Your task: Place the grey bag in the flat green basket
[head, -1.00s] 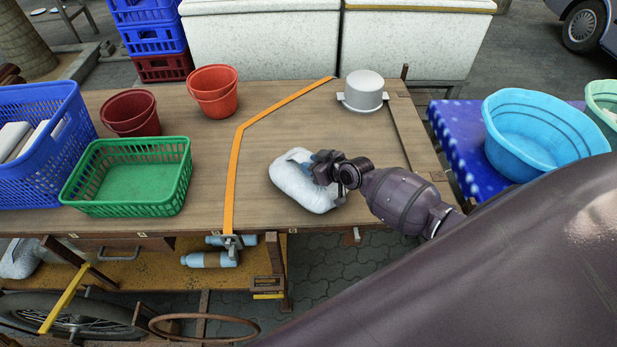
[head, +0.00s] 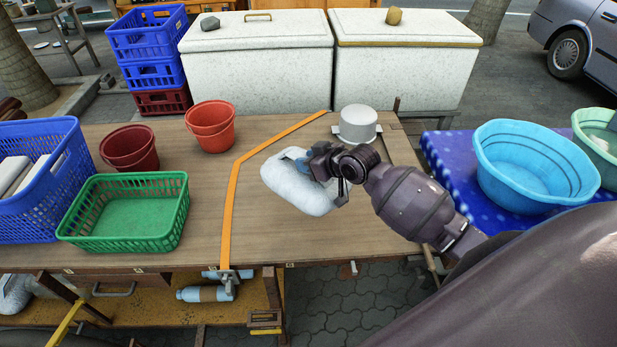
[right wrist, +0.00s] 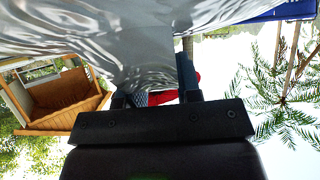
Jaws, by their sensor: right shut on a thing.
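The pale grey bag (head: 291,186) is at the middle right of the wooden table in the head view, right of the orange strap. My right gripper (head: 326,168) is shut on its right side. In the right wrist view the grey bag (right wrist: 130,40) fills the upper part, wrinkled and shiny, between the fingers of the gripper (right wrist: 160,88). The bag looks lifted a little, but its underside is hidden. The flat green basket (head: 127,212) stands empty at the table's left front. My left gripper is not in view.
A blue basket (head: 40,180) with white items stands left of the green one. A dark red bucket (head: 130,148) and an orange-red bucket (head: 211,127) stand behind. An orange strap (head: 231,205) crosses the table. A metal pot (head: 357,124) stands behind my right gripper.

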